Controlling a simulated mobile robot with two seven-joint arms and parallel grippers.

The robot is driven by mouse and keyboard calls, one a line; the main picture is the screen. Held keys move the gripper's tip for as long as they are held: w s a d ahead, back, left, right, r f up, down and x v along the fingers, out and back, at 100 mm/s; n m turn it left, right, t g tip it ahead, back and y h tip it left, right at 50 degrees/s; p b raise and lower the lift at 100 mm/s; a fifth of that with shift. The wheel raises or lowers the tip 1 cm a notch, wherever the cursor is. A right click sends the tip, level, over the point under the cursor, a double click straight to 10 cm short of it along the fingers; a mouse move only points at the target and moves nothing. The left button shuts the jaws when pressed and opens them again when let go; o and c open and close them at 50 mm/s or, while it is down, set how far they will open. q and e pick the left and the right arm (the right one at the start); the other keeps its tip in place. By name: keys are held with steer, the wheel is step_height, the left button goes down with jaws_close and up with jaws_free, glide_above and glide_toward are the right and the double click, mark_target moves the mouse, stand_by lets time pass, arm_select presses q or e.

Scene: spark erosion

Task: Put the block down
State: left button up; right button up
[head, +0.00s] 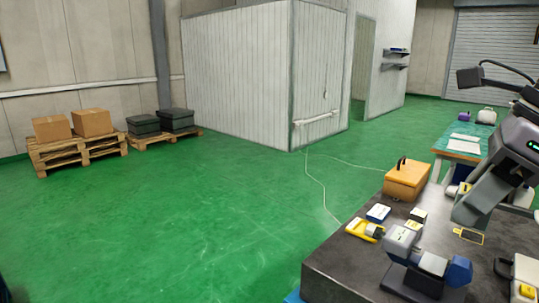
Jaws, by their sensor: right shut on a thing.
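My right arm comes in from the right edge and reaches down over the dark worktable (335,262). Its gripper (468,217) is at the low end of the grey wrist, above the table's right part. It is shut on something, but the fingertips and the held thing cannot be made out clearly. Below it a yellow-outlined rectangle (470,237) shows on the tabletop; I cannot tell how high the gripper is above it. Left of the gripper stands a vise-like device with light grey parts (433,264) and a blue end (459,270). My left gripper is not in view.
An orange-brown case (407,178) stands at the table's back. A yellow tool (364,230) and a blue-and-white box (378,213) lie at the left edge. A green-topped bench (446,142) is behind. Green floor at left is clear, with pallets (80,153) beyond.

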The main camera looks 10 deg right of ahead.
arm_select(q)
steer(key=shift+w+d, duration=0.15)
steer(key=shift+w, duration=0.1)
arm_select(e)
steer(key=w+a+f+n+g+h, duration=0.1)
steer(key=w+a+f+n+g, duration=0.1)
steer(key=f+n, duration=0.6)
steer(key=w+a+f+n+g+h, duration=0.1)
steer(key=a+f+n+g, duration=0.2)
steer(key=f+n, duration=0.6)
steer(key=w+a+f+n+g+h, duration=0.1)
steer(key=a+f+n, duration=0.3)
steer(key=f+n, duration=0.5)
steer(key=shift+w+n+g, duration=0.8)
steer(key=shift+w+g, duration=0.05)
steer(key=shift+g, duration=0.05)
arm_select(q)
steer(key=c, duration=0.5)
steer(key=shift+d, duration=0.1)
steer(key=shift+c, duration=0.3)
arm_select(e)
steer(key=shift+s+d, duration=0.1)
steer(key=shift+d, duration=0.1)
